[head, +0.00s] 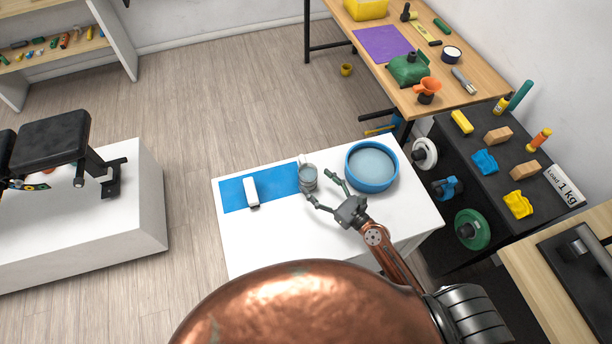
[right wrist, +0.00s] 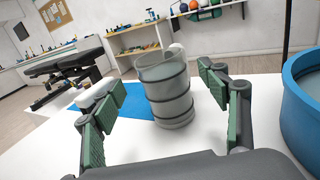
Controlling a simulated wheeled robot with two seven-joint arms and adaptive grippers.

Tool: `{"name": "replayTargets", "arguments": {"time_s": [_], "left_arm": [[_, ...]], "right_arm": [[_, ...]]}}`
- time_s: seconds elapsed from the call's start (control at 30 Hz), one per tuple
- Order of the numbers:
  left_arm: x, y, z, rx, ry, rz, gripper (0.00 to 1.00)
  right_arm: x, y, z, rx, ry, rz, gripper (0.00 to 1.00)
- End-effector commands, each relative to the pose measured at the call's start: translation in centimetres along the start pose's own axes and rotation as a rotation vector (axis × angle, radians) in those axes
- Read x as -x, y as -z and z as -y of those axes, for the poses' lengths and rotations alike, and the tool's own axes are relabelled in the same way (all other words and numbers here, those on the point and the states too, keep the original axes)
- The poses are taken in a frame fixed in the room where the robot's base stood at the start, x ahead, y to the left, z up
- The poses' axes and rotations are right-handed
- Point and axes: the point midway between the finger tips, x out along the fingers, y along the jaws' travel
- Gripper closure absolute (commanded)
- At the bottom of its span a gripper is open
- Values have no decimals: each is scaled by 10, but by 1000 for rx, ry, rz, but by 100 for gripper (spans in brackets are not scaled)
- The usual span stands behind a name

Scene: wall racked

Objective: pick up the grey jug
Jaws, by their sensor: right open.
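The grey jug (head: 308,178) stands upright on the white table, by the right end of a blue mat (head: 233,192). In the right wrist view the jug (right wrist: 168,92) is a ribbed grey cylinder with dark bands, ahead of and between the two fingers. My right gripper (head: 321,188) is open and empty, with its green-padded fingers pointing at the jug. In the right wrist view the right gripper's fingers (right wrist: 160,110) are spread wide, and I see no contact with the jug. My left gripper is not in view.
A blue round basin (head: 372,188) stands close to the right of the jug. A white block-like object (head: 251,192) lies on the blue mat to the left. The white table's front left (head: 255,245) is clear. A dark rack with weights and blocks (head: 462,155) stands to the right.

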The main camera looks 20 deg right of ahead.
Motion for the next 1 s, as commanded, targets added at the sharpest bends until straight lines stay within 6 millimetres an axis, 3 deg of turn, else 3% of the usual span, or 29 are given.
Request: {"name": "replayTargets", "arguments": {"time_s": [0.17,0.43,0.73,1.0], "left_arm": [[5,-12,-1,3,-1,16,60],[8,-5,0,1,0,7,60],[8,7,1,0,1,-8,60],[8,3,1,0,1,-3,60]], "right_arm": [[-20,-2,0,4,-1,1,32],[-56,-1,2,5,-2,0,32],[-60,0,2,6,-3,-1,32],[-60,0,2,6,-3,-1,50]]}}
